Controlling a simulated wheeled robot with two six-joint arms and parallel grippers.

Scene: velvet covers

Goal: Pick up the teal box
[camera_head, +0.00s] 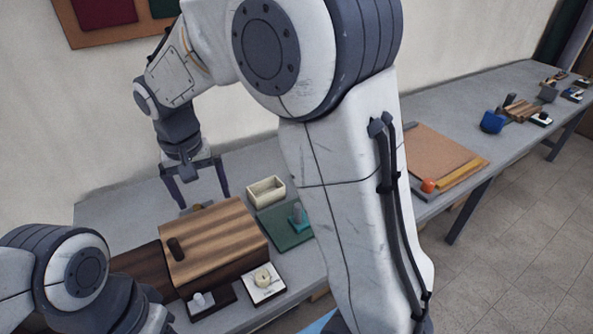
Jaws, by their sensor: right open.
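A small teal block (296,222) with a grey cylinder standing at it is on a dark green mat (282,237) on the grey table; my right arm partly hides the mat. I cannot tell whether this block is the teal box; no other teal thing shows. My right gripper (203,201) is open, fingers down, behind the striped wooden box and left of the teal block, apart from it.
A striped wooden box (222,240) with a dark knob stands in front of the right gripper. A cream open tray (266,191) is behind the mat. A white dial (264,281) sits in front. An orange ball (428,185) and a blue block (492,121) lie right.

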